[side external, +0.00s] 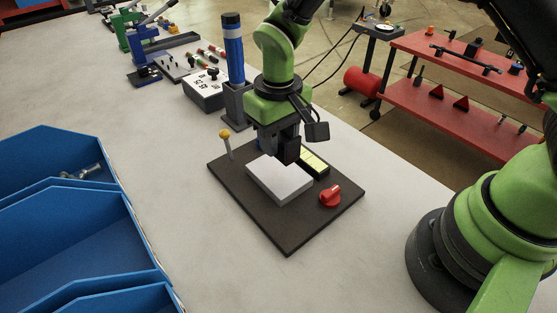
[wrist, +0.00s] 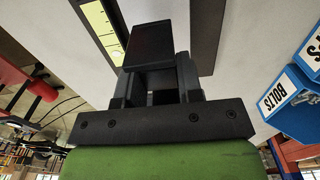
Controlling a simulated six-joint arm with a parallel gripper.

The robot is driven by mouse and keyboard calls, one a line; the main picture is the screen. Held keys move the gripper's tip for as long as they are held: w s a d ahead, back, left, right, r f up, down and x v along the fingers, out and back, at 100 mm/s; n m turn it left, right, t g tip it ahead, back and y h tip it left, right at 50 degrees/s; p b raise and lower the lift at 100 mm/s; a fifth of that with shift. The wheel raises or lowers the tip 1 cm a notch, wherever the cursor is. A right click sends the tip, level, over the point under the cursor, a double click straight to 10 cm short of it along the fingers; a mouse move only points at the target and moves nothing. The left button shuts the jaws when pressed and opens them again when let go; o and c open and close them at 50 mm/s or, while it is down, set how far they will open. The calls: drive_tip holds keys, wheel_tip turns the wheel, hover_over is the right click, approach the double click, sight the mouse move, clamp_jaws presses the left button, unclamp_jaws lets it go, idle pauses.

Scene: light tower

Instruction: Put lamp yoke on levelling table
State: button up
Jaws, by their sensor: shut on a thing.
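My gripper (side external: 276,140) points down and is shut on a black blocky piece, which I take to be the lamp yoke (side external: 291,150). In the wrist view the yoke (wrist: 152,45) sticks out between the fingers (wrist: 153,82), and its lower part is hidden by them. The levelling table is a dark base (side external: 287,236) with a pale square plate (side external: 280,182) on it. The yoke is over the back edge of the plate; I cannot tell whether they touch. A yellow-green level vial (side external: 314,161) and a red knob (side external: 330,195) sit on the base.
A yellow-topped pin (side external: 225,136) stands at the base's left corner. A blue column in a grey holder (side external: 235,60) stands close behind my gripper. Blue bins (side external: 75,235) fill the left side. The pale bench (side external: 200,240) is clear between bins and base.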

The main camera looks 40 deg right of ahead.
sight(278, 172)
drive_tip(key=shift+f, duration=2.6)
drive_tip(key=shift+f, duration=0.1)
drive_tip(key=o, duration=1)
drive_tip(key=shift+o, duration=0.2)
wheel_tip(278, 172, up, 12)
drive_tip(key=shift+r, duration=0.2)
